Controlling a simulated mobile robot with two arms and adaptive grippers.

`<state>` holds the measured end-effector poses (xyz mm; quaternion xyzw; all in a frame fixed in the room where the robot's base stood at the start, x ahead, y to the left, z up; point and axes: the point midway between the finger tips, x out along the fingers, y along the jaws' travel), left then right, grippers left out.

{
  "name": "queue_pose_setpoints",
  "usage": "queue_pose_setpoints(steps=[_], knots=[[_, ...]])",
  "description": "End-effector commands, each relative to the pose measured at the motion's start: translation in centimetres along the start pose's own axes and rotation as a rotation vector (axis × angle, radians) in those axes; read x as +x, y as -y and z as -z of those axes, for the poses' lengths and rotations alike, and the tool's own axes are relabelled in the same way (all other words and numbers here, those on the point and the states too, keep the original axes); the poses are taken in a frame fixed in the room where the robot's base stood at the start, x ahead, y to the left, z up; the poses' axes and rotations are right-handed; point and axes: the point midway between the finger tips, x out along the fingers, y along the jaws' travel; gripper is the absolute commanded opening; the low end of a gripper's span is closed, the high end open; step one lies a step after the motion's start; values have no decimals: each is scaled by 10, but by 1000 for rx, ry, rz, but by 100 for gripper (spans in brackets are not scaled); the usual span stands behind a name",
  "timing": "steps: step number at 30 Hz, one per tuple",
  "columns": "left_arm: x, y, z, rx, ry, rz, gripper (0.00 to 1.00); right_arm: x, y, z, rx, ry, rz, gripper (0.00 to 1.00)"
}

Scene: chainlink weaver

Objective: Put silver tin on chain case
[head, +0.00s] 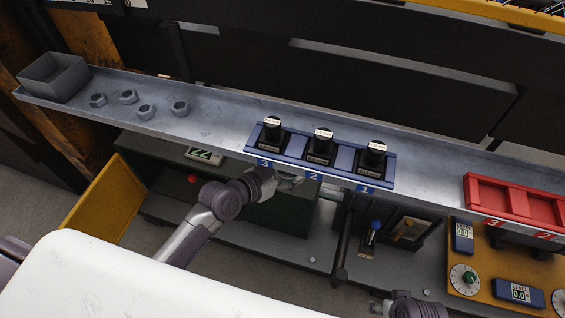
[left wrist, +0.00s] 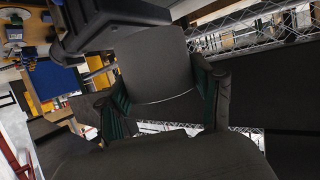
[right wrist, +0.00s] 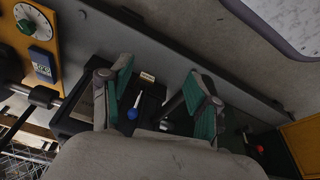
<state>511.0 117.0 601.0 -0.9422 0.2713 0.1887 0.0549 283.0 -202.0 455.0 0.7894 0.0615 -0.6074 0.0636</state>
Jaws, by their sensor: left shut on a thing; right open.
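My left gripper (left wrist: 158,78) is shut on a broad, flat-faced grey thing (left wrist: 155,55), which fills the space between its green pads. I cannot tell for sure whether this is the silver tin. In the head view, my left gripper (head: 288,181) is just below the shelf's front edge, partly hidden. My right gripper (right wrist: 158,76) is open and empty, with a blue-knobbed lever (right wrist: 133,112) beyond and between its fingers. In the head view only part of my right arm shows at the bottom. I cannot pick out the chain case for certain.
A long metal shelf (head: 215,112) holds an open grey box (head: 54,78), several hex nuts, a blue rack (head: 340,165) with three black-capped items, and a red rack (head: 515,200). The blue-knobbed lever (head: 375,226) stands below it. A yellow panel (head: 478,240) has dials and displays.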

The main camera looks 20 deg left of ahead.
Motion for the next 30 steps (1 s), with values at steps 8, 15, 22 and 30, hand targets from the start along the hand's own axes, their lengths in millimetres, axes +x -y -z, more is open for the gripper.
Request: queue_pose_setpoints(steps=[8, 15, 22, 30], knots=[[30, 46, -22, 0, -2, 4, 30, -72, -3, 11, 5, -45, -7, 61], [53, 82, -38, 0, -2, 3, 30, -85, -4, 4, 6, -51, -10, 61], [59, 88, -46, -3, -1, 1, 30, -80, -2, 15, 5, -102, -7, 61], [69, 88, -71, -2, -1, 2, 30, -80, 4, 69, -5, -362, 5, 61]])
